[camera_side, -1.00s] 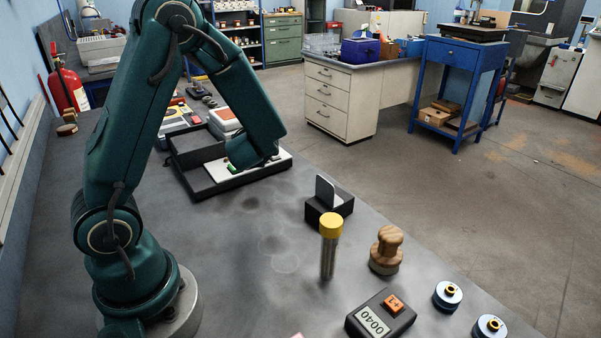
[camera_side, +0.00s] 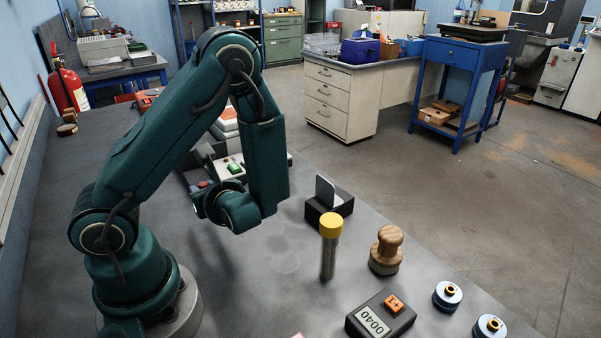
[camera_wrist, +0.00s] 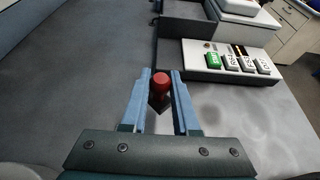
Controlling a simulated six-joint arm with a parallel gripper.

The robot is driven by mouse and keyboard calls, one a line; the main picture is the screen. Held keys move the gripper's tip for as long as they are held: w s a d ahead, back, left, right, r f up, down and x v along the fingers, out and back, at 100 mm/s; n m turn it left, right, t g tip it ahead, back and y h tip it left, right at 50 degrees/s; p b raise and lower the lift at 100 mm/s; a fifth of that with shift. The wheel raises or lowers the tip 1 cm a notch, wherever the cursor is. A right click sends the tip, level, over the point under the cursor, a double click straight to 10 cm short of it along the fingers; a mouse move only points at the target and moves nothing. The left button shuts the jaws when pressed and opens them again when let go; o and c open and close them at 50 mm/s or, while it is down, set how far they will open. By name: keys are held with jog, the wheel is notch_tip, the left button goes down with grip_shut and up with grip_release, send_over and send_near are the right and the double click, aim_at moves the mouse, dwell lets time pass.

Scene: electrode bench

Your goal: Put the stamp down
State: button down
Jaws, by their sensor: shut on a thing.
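My gripper (camera_wrist: 160,90) is shut on the stamp (camera_wrist: 161,82), which shows a round red knob and a darker lower part between the two blue fingers. In the side view my gripper is left of my wrist, in front of the tray, and its fingers are mostly hidden. A small red spot there, likely the stamp's knob (camera_side: 203,184), shows beside it. Whether the stamp's foot touches the bench (camera_side: 290,215) cannot be told.
A pale panel with a green block and white blocks (camera_wrist: 235,62) lies close to the right of the gripper, by a dark tray (camera_wrist: 185,22). A card holder (camera_side: 330,205), yellow-capped tube (camera_side: 329,250), wooden knob (camera_side: 386,250) and counter (camera_side: 380,315) stand nearer the side camera. Bench left of the gripper is clear.

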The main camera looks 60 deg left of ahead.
jog(key=shift+f, duration=2.25)
jog(key=shift+f, duration=0.1)
jog(key=c, duration=0.7)
grip_release()
jog(key=shift+o, duration=0.2)
